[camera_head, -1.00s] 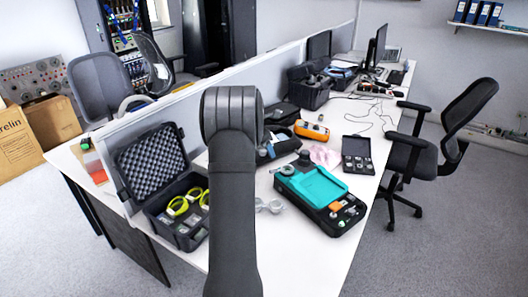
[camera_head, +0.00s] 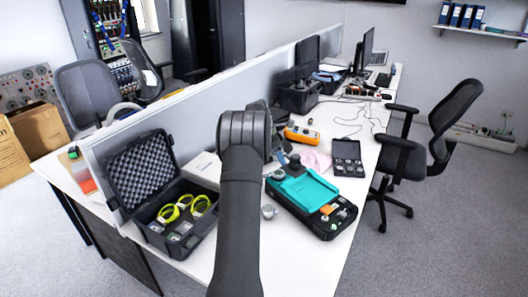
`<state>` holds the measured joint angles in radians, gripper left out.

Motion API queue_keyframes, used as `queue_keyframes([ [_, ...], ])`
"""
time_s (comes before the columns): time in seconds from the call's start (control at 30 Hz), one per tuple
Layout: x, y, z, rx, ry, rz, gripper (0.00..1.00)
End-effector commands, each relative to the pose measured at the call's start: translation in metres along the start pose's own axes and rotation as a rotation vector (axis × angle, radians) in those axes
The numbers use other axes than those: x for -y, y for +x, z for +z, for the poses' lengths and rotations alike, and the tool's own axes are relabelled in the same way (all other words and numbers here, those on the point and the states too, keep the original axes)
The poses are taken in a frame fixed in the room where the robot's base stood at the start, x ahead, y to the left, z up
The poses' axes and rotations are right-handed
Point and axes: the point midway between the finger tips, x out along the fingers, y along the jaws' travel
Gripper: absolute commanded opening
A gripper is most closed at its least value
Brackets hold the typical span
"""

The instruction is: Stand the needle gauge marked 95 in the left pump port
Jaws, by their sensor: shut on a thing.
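The pump looks like a dark unit with a teal tray (camera_head: 308,188) on top, right of my arm on the desk. Two dark upright fittings stand at its far end, the left one (camera_head: 278,175) lower and greyer. I cannot tell whether either is a port or holds a gauge. Small round pieces lie in a small open black case (camera_head: 347,151) behind the pump, too small to read. I cannot make out the gauge marked 95. My gripper is hidden behind my dark arm, which fills the lower middle, so its hold does not show.
An open foam-lined black case (camera_head: 141,171) with yellow-green rings stands left of my arm. An orange meter (camera_head: 302,135) lies behind the pump. A small grey round item (camera_head: 269,211) lies at the pump's left. A low partition (camera_head: 215,98) runs along the desk's left side.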

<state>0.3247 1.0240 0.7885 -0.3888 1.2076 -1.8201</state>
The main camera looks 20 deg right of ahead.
Motion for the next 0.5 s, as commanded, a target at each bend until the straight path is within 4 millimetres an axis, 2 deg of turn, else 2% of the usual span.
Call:
queue_keyframes([
  [0.17,0.001,0.010,0.006,0.002,0.035,-0.013,0.37],
  [0.5,0.001,0.029,-0.003,0.001,0.033,-0.013,0.37],
])
